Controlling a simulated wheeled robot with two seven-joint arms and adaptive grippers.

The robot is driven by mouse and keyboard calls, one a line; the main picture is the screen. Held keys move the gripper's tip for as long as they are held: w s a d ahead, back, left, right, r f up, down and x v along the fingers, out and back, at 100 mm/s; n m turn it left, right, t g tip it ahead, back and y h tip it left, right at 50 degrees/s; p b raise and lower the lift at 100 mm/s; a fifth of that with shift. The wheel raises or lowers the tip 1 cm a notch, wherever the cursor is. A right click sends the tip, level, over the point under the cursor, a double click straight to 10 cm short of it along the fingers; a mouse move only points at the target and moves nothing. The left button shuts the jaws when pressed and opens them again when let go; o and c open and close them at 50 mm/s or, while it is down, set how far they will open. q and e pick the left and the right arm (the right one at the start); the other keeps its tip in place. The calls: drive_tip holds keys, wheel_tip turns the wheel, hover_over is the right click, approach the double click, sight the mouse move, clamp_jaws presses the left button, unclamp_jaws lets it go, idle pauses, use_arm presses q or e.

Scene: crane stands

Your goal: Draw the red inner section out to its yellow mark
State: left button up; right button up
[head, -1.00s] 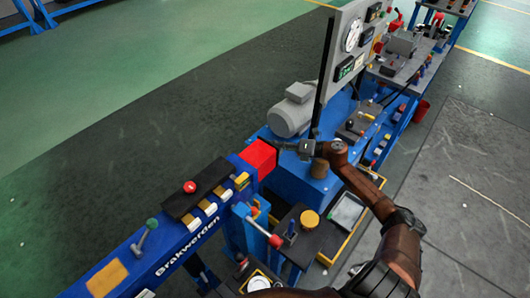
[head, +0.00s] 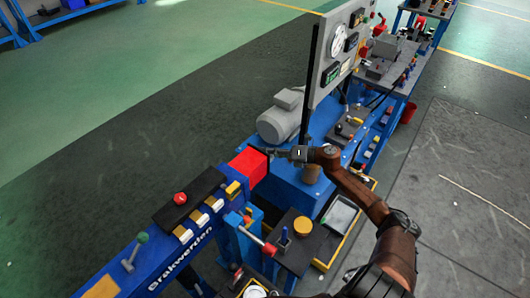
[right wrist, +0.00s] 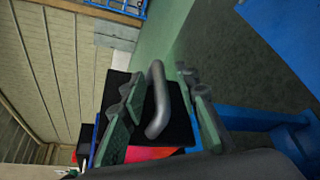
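The red inner section (head: 249,166) sticks a short way out of the end of the blue boom (head: 170,250) in the head view. I see no yellow mark on its visible red faces. My right gripper (head: 272,151) is at the section's outer end. In the right wrist view a grey bar handle (right wrist: 157,100) stands on a black end plate (right wrist: 177,118), with a strip of red section (right wrist: 150,154) below. My right gripper's fingers (right wrist: 160,98) are apart, one on each side of the handle, with gaps visible. My left gripper is not in view.
A grey motor (head: 281,117) and an upright gauge panel (head: 340,48) stand on a blue bench behind the gripper. A red-knobbed lever (head: 264,246) and a small table with a yellow knob (head: 303,226) are near the boom's front side. Open floor lies left.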

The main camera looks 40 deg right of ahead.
drive_tip(key=v, duration=1.1)
